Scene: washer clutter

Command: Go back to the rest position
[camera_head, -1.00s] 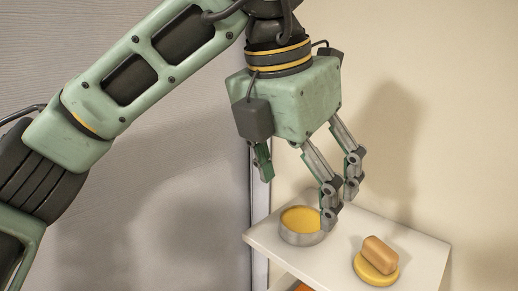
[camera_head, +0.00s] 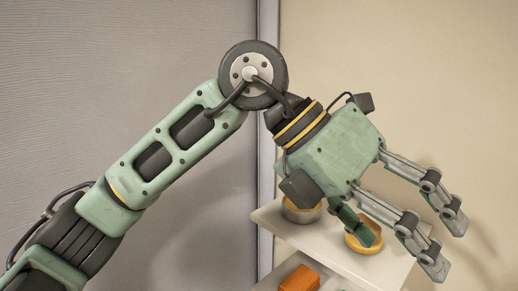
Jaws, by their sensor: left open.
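My left arm comes in from the left, and its green gripper (camera_head: 405,242) is open and empty. The gripper is tilted, with its fingers pointing down and right, in front of a white shelf unit. A round metal tin (camera_head: 302,216) stands on the top shelf (camera_head: 325,240), partly hidden behind the gripper. My right gripper is out of view.
An orange block (camera_head: 300,280) lies on the lower shelf. A grey panelled wall (camera_head: 120,60) is at the left and a beige wall (camera_head: 440,70) at the right. The space above the shelf, right of the gripper, is clear.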

